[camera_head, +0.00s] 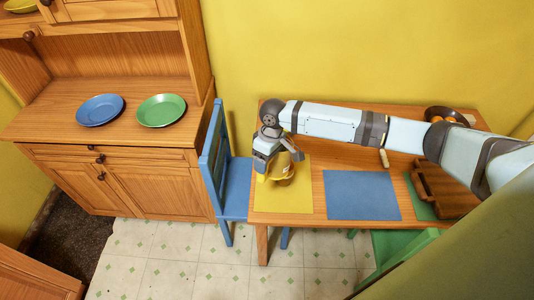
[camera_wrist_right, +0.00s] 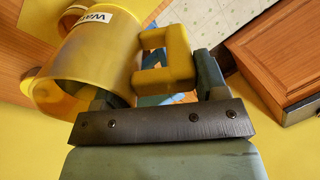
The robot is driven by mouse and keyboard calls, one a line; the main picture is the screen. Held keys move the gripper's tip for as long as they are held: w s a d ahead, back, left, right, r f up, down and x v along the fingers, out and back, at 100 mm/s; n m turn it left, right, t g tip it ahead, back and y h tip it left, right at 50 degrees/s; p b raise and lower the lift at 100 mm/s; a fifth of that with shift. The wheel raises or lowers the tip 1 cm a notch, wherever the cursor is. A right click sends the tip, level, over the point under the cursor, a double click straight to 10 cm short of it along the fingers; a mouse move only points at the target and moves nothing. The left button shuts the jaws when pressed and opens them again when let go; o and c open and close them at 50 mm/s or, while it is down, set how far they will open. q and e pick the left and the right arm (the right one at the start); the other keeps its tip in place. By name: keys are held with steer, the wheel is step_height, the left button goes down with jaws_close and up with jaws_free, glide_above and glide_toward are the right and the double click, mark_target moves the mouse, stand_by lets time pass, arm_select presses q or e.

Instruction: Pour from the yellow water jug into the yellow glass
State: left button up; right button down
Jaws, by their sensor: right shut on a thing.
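The yellow water jug (camera_wrist_right: 92,62), with a white label, fills the left of the right wrist view, its handle (camera_wrist_right: 178,62) toward my gripper. My right gripper (camera_wrist_right: 160,85) is shut on that handle. In the head view my right gripper (camera_head: 268,158) holds the jug (camera_head: 284,168) over the yellow placemat (camera_head: 290,203) at the table's left end. The jug is partly hidden by the gripper. I cannot make out the yellow glass clearly; yellow shapes beside the jug in the wrist view may be part of it or of the jug. My left gripper is not in view.
A blue placemat (camera_head: 361,195) lies in the middle of the table (camera_head: 312,180). A wooden box or board (camera_head: 443,190) and a dark bowl (camera_head: 447,114) are at the right. A blue chair (camera_head: 236,187) stands left. A cabinet holds blue (camera_head: 100,110) and green (camera_head: 161,110) plates.

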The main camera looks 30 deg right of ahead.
steer(key=shift+f, duration=1.85)
steer(key=shift+w+r, duration=0.1)
steer(key=shift+r, duration=0.1)
steer(key=r+y, duration=0.1)
steer(key=r+g+y, duration=0.1)
steer(key=shift+d+r+g+y, duration=0.2)
steer(key=shift+r+g+y, duration=0.1)
steer(key=shift+r+y, duration=0.1)
steer(key=shift+f, duration=0.1)
steer(key=shift+f, duration=0.1)
